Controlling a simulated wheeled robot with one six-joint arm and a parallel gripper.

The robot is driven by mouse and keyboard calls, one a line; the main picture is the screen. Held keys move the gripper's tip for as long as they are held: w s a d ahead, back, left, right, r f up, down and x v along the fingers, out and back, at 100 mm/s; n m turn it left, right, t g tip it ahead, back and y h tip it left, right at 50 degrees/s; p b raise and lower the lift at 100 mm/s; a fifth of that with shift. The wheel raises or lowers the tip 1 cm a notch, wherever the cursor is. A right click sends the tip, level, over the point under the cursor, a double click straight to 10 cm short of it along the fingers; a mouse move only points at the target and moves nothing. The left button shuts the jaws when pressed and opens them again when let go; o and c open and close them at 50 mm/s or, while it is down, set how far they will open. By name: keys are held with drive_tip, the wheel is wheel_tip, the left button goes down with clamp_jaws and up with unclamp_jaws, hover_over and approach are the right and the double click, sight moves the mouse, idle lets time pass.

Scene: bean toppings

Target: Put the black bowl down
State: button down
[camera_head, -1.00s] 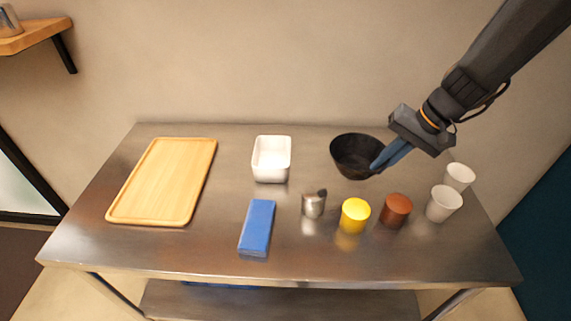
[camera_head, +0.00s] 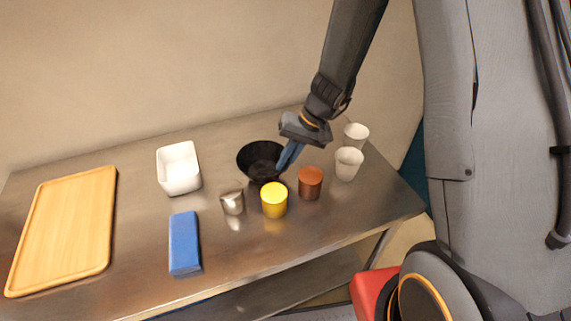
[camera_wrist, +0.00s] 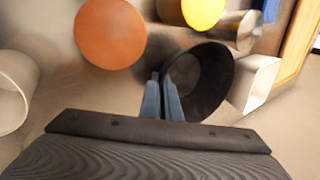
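The black bowl (camera_head: 257,160) is at the back right of the steel table, behind the yellow cup. My gripper (camera_head: 285,160) reaches down from above with its blue fingers at the bowl's right rim. In the wrist view the fingers (camera_wrist: 163,98) are close together, pinching the near edge of the bowl (camera_wrist: 205,80), with its dark inside showing. The bowl's underside is hidden, so I cannot tell whether it touches the table or hangs just above it.
A yellow cup (camera_head: 274,200), a brown cup (camera_head: 310,183) and a metal cup (camera_head: 233,203) stand close in front. Two white cups (camera_head: 348,163) are to the right. A white dish (camera_head: 178,168), blue block (camera_head: 184,244) and wooden board (camera_head: 62,232) lie left.

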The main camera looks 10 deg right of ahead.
drive_tip(key=shift+f, duration=0.7)
drive_tip(key=shift+f, duration=0.1)
drive_tip(key=c, duration=2)
unclamp_jaws()
